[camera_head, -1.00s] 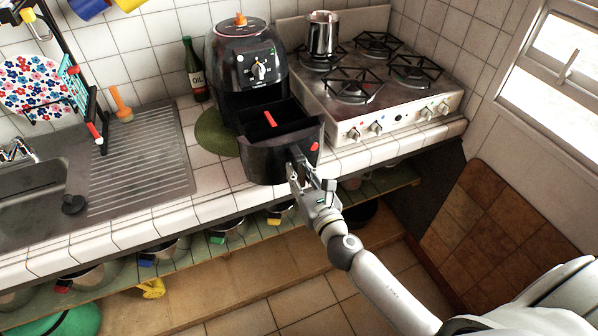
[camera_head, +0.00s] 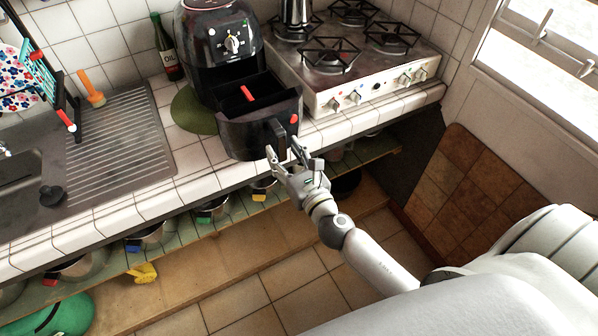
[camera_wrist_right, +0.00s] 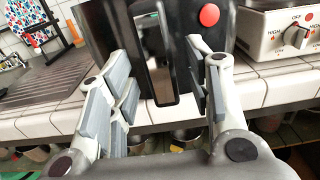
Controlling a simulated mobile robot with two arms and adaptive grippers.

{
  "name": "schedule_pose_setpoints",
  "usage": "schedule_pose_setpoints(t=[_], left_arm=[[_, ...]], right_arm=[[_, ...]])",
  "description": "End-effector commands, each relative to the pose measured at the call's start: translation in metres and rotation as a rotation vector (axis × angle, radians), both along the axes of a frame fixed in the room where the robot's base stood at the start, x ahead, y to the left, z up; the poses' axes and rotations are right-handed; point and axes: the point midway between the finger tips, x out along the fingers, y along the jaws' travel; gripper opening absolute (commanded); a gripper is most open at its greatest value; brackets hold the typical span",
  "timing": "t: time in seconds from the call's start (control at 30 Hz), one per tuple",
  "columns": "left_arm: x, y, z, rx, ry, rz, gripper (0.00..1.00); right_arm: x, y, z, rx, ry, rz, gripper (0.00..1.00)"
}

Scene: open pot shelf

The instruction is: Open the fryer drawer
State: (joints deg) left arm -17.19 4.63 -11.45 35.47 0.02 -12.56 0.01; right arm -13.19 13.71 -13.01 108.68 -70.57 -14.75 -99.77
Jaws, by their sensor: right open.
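The black air fryer (camera_head: 222,60) stands on the tiled counter. Its drawer (camera_head: 243,138) is pulled well out at the front, with a red piece on its inner divider and a red button on its front. The drawer handle (camera_head: 276,133) faces me. My right gripper (camera_head: 284,152) is open at the handle's lower end. In the right wrist view, the handle (camera_wrist_right: 155,62) stands upright ahead, in the gap between the spread fingers of my right gripper (camera_wrist_right: 158,95). Gaps show on both sides, and the fingers do not clamp it. My left gripper is not in view.
A gas stove (camera_head: 350,60) with a metal pot (camera_head: 296,20) stands right of the fryer. A green mat (camera_head: 193,112) lies beside it, and an oil bottle (camera_head: 166,48) stands behind. A shelf with pots runs below the counter edge. Floor in front is clear.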

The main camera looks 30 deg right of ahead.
Motion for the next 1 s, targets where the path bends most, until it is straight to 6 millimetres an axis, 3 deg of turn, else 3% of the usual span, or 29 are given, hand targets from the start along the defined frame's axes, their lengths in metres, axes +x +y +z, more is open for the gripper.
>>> schedule_pose_setpoints(t=[0.2,0.4,0.7,1.0], left_arm=[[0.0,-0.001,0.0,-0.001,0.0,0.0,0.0],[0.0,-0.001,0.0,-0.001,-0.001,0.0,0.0],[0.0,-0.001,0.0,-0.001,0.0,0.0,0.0],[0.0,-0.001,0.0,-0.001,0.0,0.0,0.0]], right_arm=[[-0.043,-0.001,-0.001,0.003,0.004,-0.001,0.46],[-0.072,-0.003,-0.001,-0.003,0.004,0.0,0.46],[-0.092,-0.003,0.0,-0.002,0.001,0.001,0.46],[-0.095,-0.003,0.0,0.0,0.0,0.001,0.46]])
